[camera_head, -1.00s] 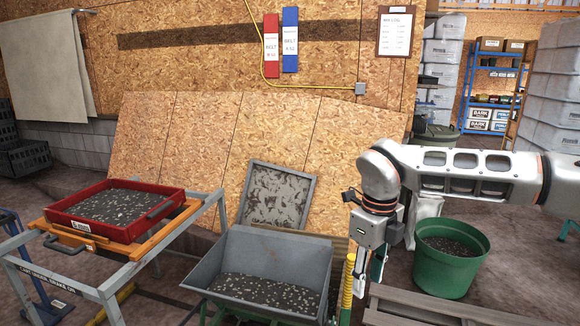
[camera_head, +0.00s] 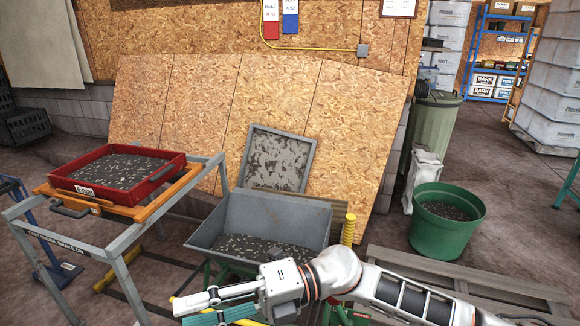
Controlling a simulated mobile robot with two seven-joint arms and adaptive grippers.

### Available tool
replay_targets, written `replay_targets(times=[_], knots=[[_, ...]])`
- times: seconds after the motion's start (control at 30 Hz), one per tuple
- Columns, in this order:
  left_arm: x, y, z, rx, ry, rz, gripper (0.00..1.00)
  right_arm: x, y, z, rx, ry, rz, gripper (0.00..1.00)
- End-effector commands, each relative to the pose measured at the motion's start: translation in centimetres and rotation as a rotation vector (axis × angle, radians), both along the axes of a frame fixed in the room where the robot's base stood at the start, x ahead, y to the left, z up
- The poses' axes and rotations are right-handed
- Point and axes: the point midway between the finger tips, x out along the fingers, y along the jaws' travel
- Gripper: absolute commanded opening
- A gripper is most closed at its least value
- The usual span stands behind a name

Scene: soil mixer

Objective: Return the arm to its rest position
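My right arm comes in from the right along the bottom of the head view. Its white and grey gripper (camera_head: 190,311) points left, low in front of the grey mixer hopper (camera_head: 210,222). Its two fingers, one with a teal pad, look apart, and I see nothing held between them. Dark speckled soil lies in the hopper, and my wrist covers part of its front edge. My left gripper is not in view.
A red sieve tray (camera_head: 178,166) with soil sits on an orange frame on a grey stand at left. A green pot (camera_head: 445,236) of soil stands at right by a wooden pallet (camera_head: 520,288). A yellow post (camera_head: 348,230) rises beside the hopper. Boards lean behind.

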Motion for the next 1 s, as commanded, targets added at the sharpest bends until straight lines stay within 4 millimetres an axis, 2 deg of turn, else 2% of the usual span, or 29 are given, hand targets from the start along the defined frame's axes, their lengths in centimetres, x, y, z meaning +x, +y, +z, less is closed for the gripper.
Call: replay_targets(times=[0.13, 0.27, 0.37, 0.47, 0.6, 0.67, 0.73, 0.87, 1.0], knots=[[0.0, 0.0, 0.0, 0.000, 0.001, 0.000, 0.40, 1.8, 0.0, 2.1, 0.188, 0.229, -0.167, 0.36], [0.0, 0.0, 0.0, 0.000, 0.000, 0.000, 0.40, 4.9, -1.7, 2.4, 0.317, 0.429, -0.335, 0.36], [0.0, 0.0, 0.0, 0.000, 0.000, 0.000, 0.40, 7.4, -4.0, 1.2, 0.396, 0.591, -0.476, 0.36], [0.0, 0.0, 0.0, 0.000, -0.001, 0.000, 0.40, 9.8, -6.9, -1.3, 0.458, 0.754, -0.623, 0.36], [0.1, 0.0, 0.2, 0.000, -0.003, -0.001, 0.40, 12.0, -12.0, -6.8, 0.513, 0.987, -0.841, 0.36], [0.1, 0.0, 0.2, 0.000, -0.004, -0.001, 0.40, 12.3, -14.5, -9.8, 0.526, 1.086, -0.937, 0.36], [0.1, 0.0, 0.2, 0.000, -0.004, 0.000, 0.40, 12.1, -17.4, -13.6, 0.532, 1.202, -1.049, 0.36], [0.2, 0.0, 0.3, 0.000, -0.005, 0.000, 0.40, 10.1, -22.7, -20.7, 0.523, 1.399, -1.244, 0.36], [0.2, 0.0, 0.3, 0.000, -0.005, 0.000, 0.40, 6.1, -27.8, -27.7, 0.490, 1.585, -1.433, 0.36]])
